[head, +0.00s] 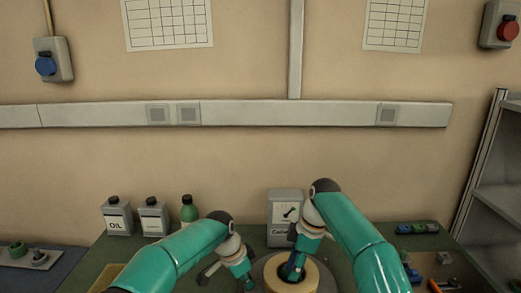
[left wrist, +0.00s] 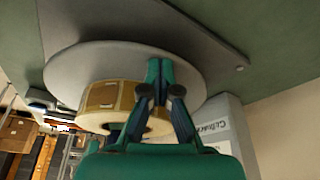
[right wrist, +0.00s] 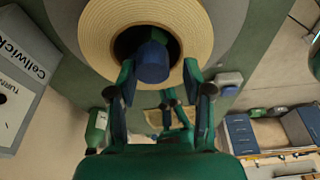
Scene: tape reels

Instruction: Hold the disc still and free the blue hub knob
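The grey disc (left wrist: 75,75) carries a cream tape roll (head: 311,276), which also shows in the right wrist view (right wrist: 95,35). The blue hub knob (right wrist: 153,64) stands in the dark centre of the roll. My right gripper (right wrist: 160,72) is open, its fingers apart on either side of the knob; contact cannot be made out. In the head view it hangs over the roll centre (head: 292,272). My left gripper (left wrist: 160,68) has its fingertips together at the disc's edge and appears closed on it. In the head view it is left of the roll (head: 246,282).
A Cellwick box (head: 283,207) stands behind the roll. Two white bottles (head: 117,217) and a green bottle (head: 189,209) stand at the back left of the green table. Small tools (head: 417,228) lie at the right. A grey shelf (head: 499,195) rises beyond the table's right side.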

